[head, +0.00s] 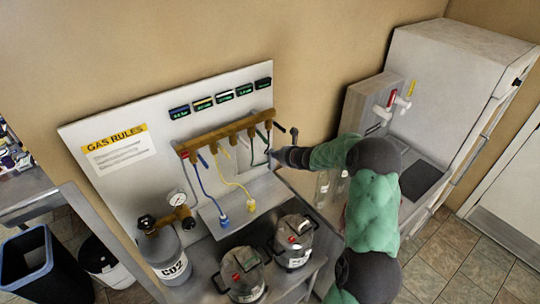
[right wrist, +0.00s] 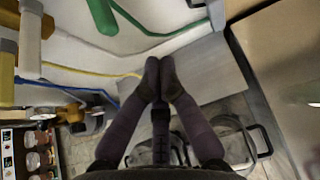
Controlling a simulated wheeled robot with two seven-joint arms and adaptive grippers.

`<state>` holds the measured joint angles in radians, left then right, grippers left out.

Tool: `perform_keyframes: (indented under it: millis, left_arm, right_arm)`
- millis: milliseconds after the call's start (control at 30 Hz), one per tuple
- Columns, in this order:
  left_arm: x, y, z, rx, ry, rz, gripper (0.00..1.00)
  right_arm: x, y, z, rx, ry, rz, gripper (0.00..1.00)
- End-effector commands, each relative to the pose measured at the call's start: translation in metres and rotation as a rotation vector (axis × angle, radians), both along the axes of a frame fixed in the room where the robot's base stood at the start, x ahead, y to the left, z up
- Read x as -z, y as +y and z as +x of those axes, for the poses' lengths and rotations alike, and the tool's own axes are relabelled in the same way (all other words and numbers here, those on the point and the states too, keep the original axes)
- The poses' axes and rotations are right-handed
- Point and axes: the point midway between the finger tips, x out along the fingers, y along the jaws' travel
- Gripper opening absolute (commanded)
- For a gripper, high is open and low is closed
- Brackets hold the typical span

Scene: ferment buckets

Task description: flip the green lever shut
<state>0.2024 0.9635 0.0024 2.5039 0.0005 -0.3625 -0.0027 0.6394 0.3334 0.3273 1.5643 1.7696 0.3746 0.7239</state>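The green lever (right wrist: 103,16) shows at the top of the right wrist view as a thick green bar, its upper end cut off by the frame edge. In the head view the green lever (head: 261,134) is small and dark, near the right end of the brass manifold (head: 225,132). My right gripper (right wrist: 160,66) has its fingertips together with nothing between them. It is apart from the lever, below and to the right of it in the wrist view. In the head view the right gripper (head: 274,157) is just below the manifold's right end. My left gripper is out of view.
A green hose (right wrist: 150,29) runs close by the green lever. Blue and yellow hoses (head: 236,184) hang left of my gripper. Lidded steel buckets (head: 293,243) stand below. The white board (head: 105,185) backs the manifold; a white fridge (head: 440,80) stands right.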

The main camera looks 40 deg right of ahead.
Motion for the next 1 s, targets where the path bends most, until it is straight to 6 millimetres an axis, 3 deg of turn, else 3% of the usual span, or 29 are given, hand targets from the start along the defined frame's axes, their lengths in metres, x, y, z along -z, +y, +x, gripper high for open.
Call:
perform_keyframes:
  millis: [200, 400, 1000]
  left_arm:
    - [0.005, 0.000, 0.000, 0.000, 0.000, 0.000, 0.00]
    - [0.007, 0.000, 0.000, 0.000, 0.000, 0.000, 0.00]
    - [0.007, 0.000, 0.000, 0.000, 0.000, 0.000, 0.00]
  right_arm:
    - [-0.013, 0.000, -0.031, 0.001, 0.000, -0.001, 0.00]
    - [-0.021, 0.000, -0.048, 0.001, 0.001, 0.001, 0.00]
    - [-0.024, 0.000, -0.052, -0.001, 0.002, 0.001, 0.00]
